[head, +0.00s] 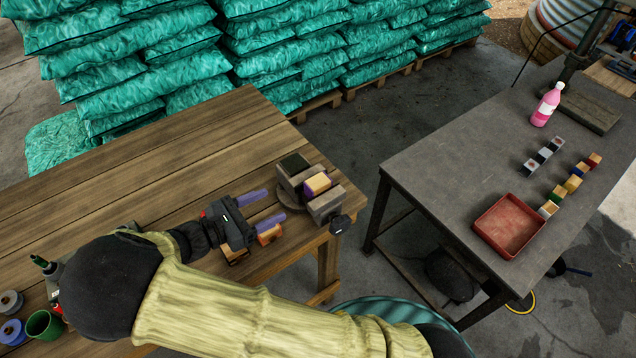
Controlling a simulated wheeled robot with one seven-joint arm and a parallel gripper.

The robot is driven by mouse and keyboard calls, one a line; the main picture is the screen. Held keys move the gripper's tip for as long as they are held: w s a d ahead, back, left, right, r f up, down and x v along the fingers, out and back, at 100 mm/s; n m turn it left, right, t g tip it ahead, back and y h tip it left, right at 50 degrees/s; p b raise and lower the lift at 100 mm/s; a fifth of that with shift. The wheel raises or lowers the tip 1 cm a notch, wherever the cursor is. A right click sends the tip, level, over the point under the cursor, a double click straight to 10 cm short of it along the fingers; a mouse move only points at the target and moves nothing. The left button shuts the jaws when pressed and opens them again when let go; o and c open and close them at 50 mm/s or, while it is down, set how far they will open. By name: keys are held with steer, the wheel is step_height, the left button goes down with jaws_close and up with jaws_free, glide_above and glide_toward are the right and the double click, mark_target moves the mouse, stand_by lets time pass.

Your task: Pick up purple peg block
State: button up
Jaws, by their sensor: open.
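My gripper (276,205) is over the wooden bench, with its two purple fingers apart and pointing right toward a vise (325,207). Nothing shows between the fingers. A small block with a yellow-orange face and purple edges (317,184) sits between the vise jaws, a short way right of my fingertips and apart from them. It is the only block with purple on it that I can make out; whether it has a peg is too small to tell. An orange block (269,235) lies on the bench close beside the nearer finger, partly hidden by my gripper.
The wooden bench (120,185) is clear at its back left. Reels and a green cup (44,325) stand at its lower left. A gap separates it from a grey table (440,170) with a red tray (510,226), several small blocks and a pink bottle (546,105).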

mark_target(312, 184)
steer(key=p+x, duration=0.1)
steer(key=x, duration=0.6)
steer(key=shift+d+p, duration=0.1)
steer(key=shift+p, duration=0.2)
steer(key=shift+w+d+r+p, duration=0.2)
steer(key=shift+w+d+p, duration=0.15)
steer(key=shift+d+p, duration=0.1)
steer(key=p+x, duration=0.1)
steer(key=x, duration=0.2)
steer(key=shift+w+d+r+p, duration=0.1)
steer(key=shift+w+d+p, duration=0.05)
steer(key=shift+w+p, duration=0.15)
steer(key=shift+w+d, duration=0.2)
steer(key=c, duration=1.2)
